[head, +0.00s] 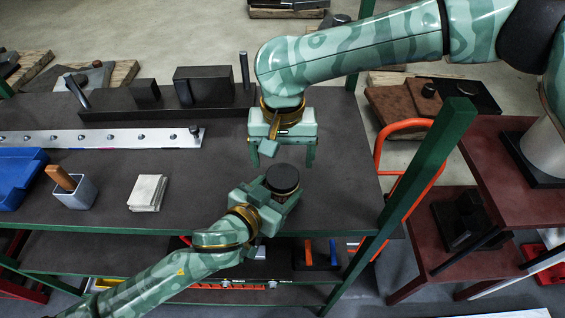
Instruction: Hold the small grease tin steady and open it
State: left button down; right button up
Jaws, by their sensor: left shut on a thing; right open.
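The small grease tin (282,179) is a dark, round, black-topped tin near the right end of the dark bench top. My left gripper (277,196) is shut on the tin from the front, and its jaws hide the tin's lower part. My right gripper (283,155) is open and points down above and just behind the tin. Its fingers appear apart from the tin. The tin's lid looks level and in place.
On the bench (225,147) are a silver rail (105,138), a blue bin (20,178), a grey cup (75,192) with a wooden-handled tool, and folded white cloths (147,192). Black blocks (203,87) stand at the back. A green post (425,165) rises at the right.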

pick_arm(q)
jog(key=shift+c, duration=1.2)
grip_release()
